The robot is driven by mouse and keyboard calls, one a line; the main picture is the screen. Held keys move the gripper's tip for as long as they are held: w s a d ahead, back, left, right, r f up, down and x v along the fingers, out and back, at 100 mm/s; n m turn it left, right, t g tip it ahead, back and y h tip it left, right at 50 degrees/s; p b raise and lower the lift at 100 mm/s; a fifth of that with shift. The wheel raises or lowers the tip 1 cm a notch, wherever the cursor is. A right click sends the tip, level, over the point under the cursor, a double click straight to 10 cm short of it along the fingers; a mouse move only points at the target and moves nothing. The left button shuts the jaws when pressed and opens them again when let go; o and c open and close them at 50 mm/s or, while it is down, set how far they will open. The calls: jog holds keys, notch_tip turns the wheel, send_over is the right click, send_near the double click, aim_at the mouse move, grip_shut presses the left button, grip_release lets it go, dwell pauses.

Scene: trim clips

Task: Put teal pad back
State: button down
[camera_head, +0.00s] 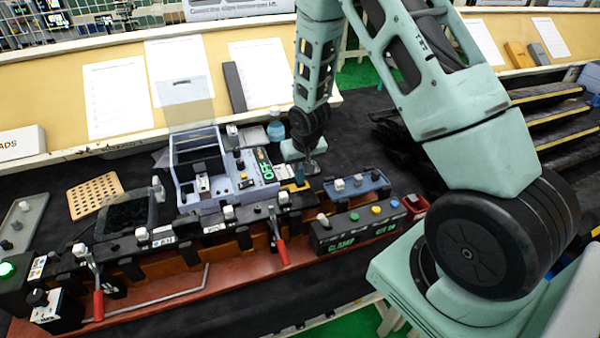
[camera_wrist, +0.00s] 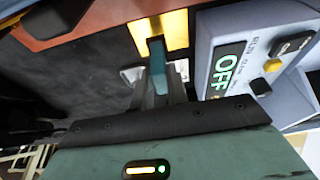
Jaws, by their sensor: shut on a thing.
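The teal pad (camera_wrist: 157,62) is a narrow dark-teal block held in my gripper (camera_wrist: 158,85), whose fingers close on it from both sides. In the wrist view its far end lies over or against a yellow piece (camera_wrist: 143,30) with a dark gap in its middle; I cannot tell whether they touch. In the head view my gripper (camera_head: 302,170) points down just right of the grey-lilac control box (camera_head: 262,188), behind the red-brown fixture. The pad shows there only as a small teal patch (camera_head: 299,174).
The control box with a green OFF display (camera_wrist: 227,70) stands close beside my fingers. The fixture (camera_head: 250,262) with red-handled clamps and a blue-grey tray (camera_head: 357,187) lie in front. A teal round container (camera_head: 276,131) stands behind. Bare black mat lies left of the fingers in the wrist view.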

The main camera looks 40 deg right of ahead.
aim_at(301, 168)
jog(key=shift+f+p, duration=0.35)
jog(key=shift+f, duration=1.25)
jog(key=shift+f, duration=0.1)
jog(key=shift+f, duration=0.15)
jog(key=c, duration=1.4)
grip_release()
jog(key=shift+o, duration=0.2)
jog(key=shift+r, duration=0.2)
